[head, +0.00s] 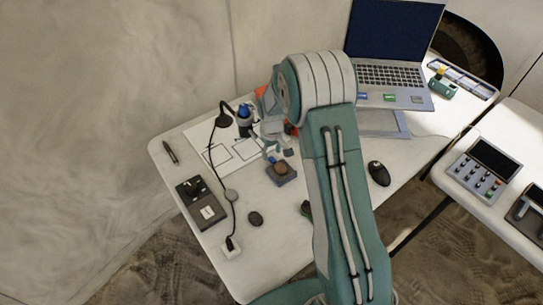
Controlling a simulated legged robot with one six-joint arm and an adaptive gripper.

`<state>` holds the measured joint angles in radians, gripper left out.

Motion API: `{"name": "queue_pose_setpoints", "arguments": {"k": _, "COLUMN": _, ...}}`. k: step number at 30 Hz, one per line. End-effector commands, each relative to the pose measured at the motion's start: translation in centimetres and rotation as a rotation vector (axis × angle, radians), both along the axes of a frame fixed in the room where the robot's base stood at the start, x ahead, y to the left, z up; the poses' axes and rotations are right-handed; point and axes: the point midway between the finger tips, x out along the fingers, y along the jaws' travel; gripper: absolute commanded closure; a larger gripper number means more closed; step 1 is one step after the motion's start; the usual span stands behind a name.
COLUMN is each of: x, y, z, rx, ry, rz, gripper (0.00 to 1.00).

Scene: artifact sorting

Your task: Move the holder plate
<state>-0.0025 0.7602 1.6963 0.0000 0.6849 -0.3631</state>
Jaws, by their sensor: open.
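A small dark grey square plate (289,178) with a brown lump on top lies on the white table, just in front of my gripper. It looks like the holder plate, though I cannot be sure. My gripper (278,153) points down over the table, just behind the plate, with its fingers apart. Nothing shows between the fingers, and I cannot tell whether they touch the plate. My arm crosses the middle of the picture and hides part of the table.
A white sheet with drawn rectangles (219,157) lies left of the gripper. A lamp with a black cable (226,113), a dark box (201,203), a dark stone (256,218), a mouse (379,173) and a laptop (392,75) stand around. The front left tabletop has free room.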

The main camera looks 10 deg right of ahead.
Motion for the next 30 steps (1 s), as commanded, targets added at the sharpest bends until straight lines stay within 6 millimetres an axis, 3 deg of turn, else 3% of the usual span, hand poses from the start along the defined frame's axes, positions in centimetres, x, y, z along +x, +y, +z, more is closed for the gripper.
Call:
{"name": "queue_pose_setpoints", "arguments": {"k": 6, "x": 0.0, "y": 0.0, "z": -2.1, "rx": 0.0, "ry": 0.0, "rz": 0.0, "gripper": 0.4}}
{"name": "queue_pose_setpoints", "arguments": {"k": 14, "x": 0.0, "y": 0.0, "z": -2.3, "rx": 0.0, "ry": -0.001, "rz": 0.0, "gripper": 0.4}}
{"name": "queue_pose_setpoints", "arguments": {"k": 15, "x": 0.0, "y": 0.0, "z": -2.3, "rx": 0.0, "ry": -0.001, "rz": 0.0, "gripper": 0.44}}
{"name": "queue_pose_setpoints", "arguments": {"k": 19, "x": 0.0, "y": 0.0, "z": -2.3, "rx": 0.0, "ry": -0.001, "rz": 0.0, "gripper": 1.0}}
{"name": "queue_pose_setpoints", "arguments": {"k": 26, "x": 0.1, "y": 0.0, "z": -2.3, "rx": 0.0, "ry": -0.001, "rz": 0.0, "gripper": 1.0}}
{"name": "queue_pose_setpoints", "arguments": {"k": 30, "x": 1.1, "y": 0.0, "z": -2.1, "rx": 0.011, "ry": -0.027, "rz": -0.002, "gripper": 1.0}}
